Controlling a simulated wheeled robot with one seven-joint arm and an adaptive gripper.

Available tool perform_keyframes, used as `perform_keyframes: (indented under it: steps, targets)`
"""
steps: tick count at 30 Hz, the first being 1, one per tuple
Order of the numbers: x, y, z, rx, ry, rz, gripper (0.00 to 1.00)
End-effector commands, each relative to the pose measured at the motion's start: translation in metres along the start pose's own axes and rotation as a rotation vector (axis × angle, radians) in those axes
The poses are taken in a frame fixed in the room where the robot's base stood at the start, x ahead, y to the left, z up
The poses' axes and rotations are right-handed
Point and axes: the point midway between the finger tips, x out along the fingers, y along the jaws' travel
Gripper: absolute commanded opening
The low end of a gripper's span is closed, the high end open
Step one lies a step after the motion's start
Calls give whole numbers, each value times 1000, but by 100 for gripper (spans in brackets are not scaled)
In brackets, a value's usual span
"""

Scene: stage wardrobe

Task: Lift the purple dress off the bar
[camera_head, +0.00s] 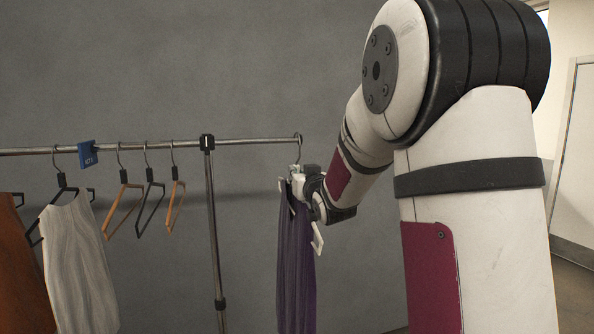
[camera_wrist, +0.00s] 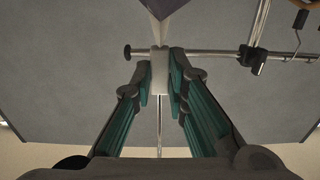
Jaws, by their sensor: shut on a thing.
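The purple dress (camera_head: 295,260) hangs on its hanger at the right end of the metal bar (camera_head: 250,142). Its hanger hook (camera_head: 299,150) curves over the bar near the end; I cannot tell whether it bears on the bar. My gripper (camera_head: 296,180) is at the hanger's neck, just below the hook. In the wrist view my gripper (camera_wrist: 160,78) is shut on a pale block (camera_wrist: 159,72), the hanger's neck. The dress (camera_wrist: 163,8) shows at the top edge there. The bar (camera_wrist: 210,53) runs behind the fingers to its end knob (camera_wrist: 127,52).
Several empty hangers (camera_head: 122,200) hang left of the upright post (camera_head: 215,230). A pale grey garment (camera_head: 75,265) and a rust-brown garment (camera_head: 22,265) hang farther left, near a blue tag (camera_head: 87,154). The bar between post and dress is bare.

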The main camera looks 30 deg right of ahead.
Motion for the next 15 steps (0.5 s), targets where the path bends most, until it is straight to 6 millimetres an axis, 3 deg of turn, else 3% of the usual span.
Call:
perform_keyframes:
  steps: [15]
  targets:
    - [-57, 0, -3, 1, 2, 0, 0]
